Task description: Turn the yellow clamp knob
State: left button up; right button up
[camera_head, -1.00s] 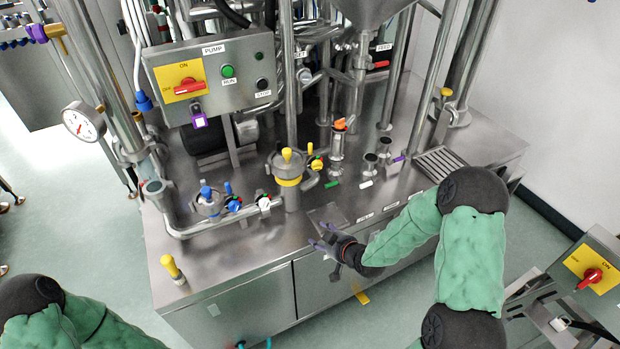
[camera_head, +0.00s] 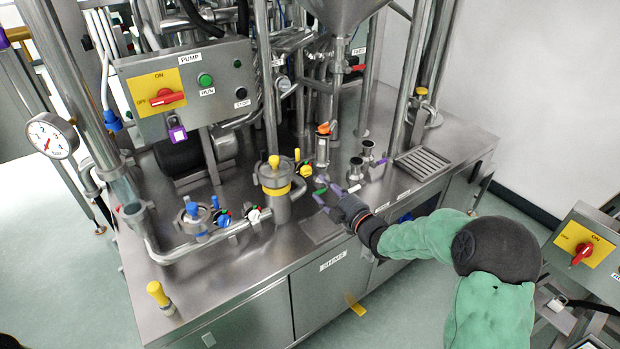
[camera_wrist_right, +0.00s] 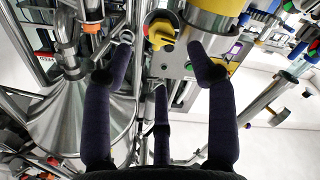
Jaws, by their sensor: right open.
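The yellow clamp knob (camera_head: 305,171) sticks out from the right side of a steel pot (camera_head: 274,188) with a yellow band. In the right wrist view the knob (camera_wrist_right: 160,34) is a yellow winged piece beside the yellow-banded pot (camera_wrist_right: 212,28). My right gripper (camera_head: 329,192) is open and empty, to the right of the knob and a little nearer the front. In the right wrist view its spread fingertips (camera_wrist_right: 160,58) frame the knob from just below, with a gap left. My left gripper is not in view.
A yellow-topped handle (camera_head: 273,161) rises from the pot's lid. An orange-topped valve (camera_head: 323,142) and short steel pipe stubs (camera_head: 355,169) stand close behind my right gripper. Blue and white knobs (camera_head: 253,213) sit left of the pot.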

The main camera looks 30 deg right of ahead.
aim_at(310, 174)
jog(key=w, duration=0.2)
jog(key=w+b, duration=0.1)
jog(key=w, duration=0.4)
jog(key=shift+w+a+b, duration=0.3)
jog(key=shift+w+a, duration=0.05)
jog(key=shift+w, duration=0.05)
jog(key=c, duration=1.1)
